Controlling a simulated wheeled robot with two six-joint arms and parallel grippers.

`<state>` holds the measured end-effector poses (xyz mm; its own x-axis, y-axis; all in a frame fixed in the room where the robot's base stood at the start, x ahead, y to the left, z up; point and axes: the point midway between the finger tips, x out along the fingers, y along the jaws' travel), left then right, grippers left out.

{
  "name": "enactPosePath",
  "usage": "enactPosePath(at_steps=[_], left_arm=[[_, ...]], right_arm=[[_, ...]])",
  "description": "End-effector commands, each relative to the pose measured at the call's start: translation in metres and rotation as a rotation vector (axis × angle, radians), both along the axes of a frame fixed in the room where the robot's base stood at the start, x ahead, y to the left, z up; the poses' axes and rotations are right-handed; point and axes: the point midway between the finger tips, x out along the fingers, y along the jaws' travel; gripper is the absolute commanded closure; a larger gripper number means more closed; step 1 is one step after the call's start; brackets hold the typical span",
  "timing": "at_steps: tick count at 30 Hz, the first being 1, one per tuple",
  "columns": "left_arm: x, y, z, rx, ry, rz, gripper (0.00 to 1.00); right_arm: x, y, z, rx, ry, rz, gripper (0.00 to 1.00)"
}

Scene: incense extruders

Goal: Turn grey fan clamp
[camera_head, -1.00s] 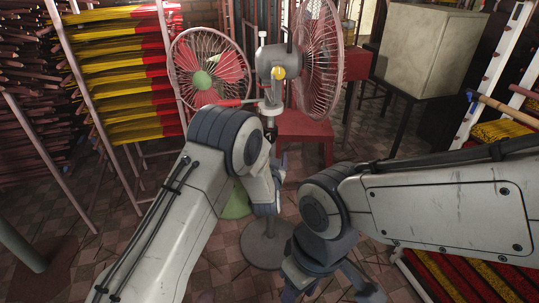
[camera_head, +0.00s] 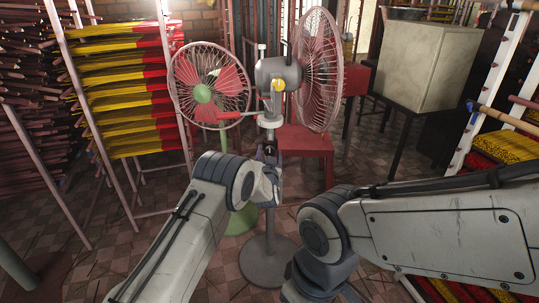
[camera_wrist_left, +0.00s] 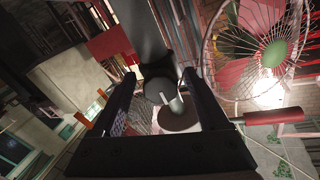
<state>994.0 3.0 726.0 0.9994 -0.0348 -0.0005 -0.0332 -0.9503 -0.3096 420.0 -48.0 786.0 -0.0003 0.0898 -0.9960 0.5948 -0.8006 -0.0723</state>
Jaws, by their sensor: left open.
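The grey fan (camera_head: 277,73) stands upright ahead of me, on a pole with a round base (camera_head: 268,262). Its wire cage (camera_head: 318,72) faces right. In the left wrist view, the dark fan clamp (camera_wrist_left: 158,90) is a collar with a protruding knob on the grey pole. My left gripper (camera_head: 268,155) is at the pole below the fan head. In the left wrist view it is open (camera_wrist_left: 159,82), with the clamp between its two fingers; contact cannot be told. My right arm's wrist shows at the bottom of the head view; its fingers are out of frame.
A red-bladed fan (camera_head: 208,85) on a green stand is just left. A red-handled rod (camera_head: 235,115) sticks out left from the grey fan's pole. Incense racks (camera_head: 125,80) line the left, and a pale box (camera_head: 422,65) stands back right.

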Motion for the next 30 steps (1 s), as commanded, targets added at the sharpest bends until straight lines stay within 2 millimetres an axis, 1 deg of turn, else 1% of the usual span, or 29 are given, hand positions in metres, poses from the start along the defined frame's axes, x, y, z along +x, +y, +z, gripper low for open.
enactPosePath(at_steps=[9, 11, 12, 14, 15, 23, 30], left_arm=[[0.002, 0.0, 0.0, 0.0, 0.0, 0.0, 0.22], [0.002, 0.0, 0.0, 0.0, 0.0, 0.0, 0.45], [0.002, 0.0, 0.0, 0.0, 0.0, 0.0, 0.61], [0.002, 0.0, 0.0, -0.001, 0.0, 0.0, 0.84], [0.002, 0.0, 0.0, -0.001, 0.0, 0.0, 0.99], [0.002, 0.0, 0.0, -0.018, 0.0, 0.0, 1.0], [0.002, -0.001, -0.001, -0.12, 0.002, -0.001, 1.0]], right_arm=[[0.0, 0.0, 0.0, 0.0, 0.0, 0.0, 0.5], [0.0, 0.0, 0.0, 0.0, 0.0, 0.0, 0.5], [0.0, 0.0, 0.0, 0.0, 0.0, 0.0, 0.5], [0.0, 0.0, 0.0, 0.0, 0.0, 0.0, 0.5], [0.0, 0.0, 0.0, 0.0, 0.0, 0.0, 0.5], [0.0, 0.0, -0.002, 0.0, 0.0, 0.0, 0.5], [0.0, 0.0, -0.011, 0.0, 0.0, 0.0, 0.5]])
